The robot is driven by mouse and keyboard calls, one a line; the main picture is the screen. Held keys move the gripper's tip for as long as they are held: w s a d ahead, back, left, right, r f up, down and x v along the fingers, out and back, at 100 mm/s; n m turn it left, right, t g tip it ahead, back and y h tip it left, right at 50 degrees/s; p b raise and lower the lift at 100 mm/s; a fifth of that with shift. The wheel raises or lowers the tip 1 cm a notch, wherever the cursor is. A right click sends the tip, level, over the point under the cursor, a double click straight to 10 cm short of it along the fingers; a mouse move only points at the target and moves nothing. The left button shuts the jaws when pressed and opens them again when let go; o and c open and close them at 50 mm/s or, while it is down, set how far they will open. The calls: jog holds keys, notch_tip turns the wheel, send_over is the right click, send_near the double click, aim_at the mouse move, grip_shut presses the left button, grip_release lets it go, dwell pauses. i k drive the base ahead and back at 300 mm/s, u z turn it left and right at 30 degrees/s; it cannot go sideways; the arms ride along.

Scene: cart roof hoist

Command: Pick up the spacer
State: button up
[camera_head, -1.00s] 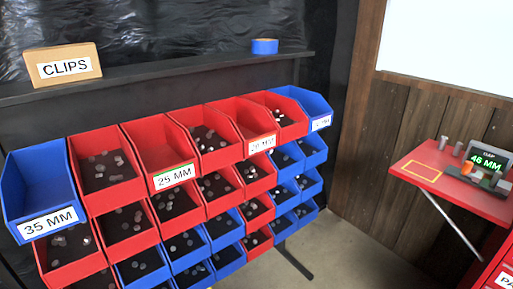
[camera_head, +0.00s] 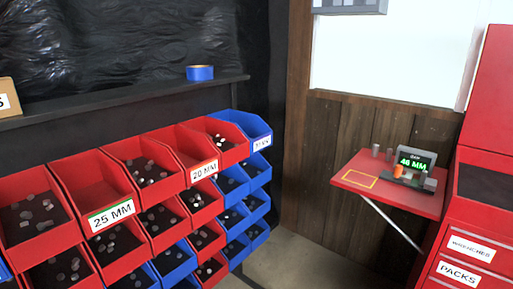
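No single part is marked as the spacer, and I cannot tell which is meant. Bins bear size labels: a red 25 MM bin (camera_head: 84,179), a red 20 MM bin (camera_head: 186,142) and a blue bin (camera_head: 246,126) whose number is too small to read. The visible insides of these labelled bins look empty. On a red wall shelf (camera_head: 422,204) at the right stand small grey cylinders (camera_head: 375,150), and a device with an orange piece (camera_head: 398,171) beside a display (camera_head: 416,160) reading 46 MM. My gripper is not in view.
Several other red and blue bins hold small grey parts. A red cabinet (camera_head: 465,225) with WRENCHES and PACKS labels stands right. Floor (camera_head: 290,258) shows clear between.

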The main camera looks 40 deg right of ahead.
aim_at(424, 172)
jog(key=u, duration=0.85)
jog(key=k, duration=1.25)
jog(key=z, duration=1.35)
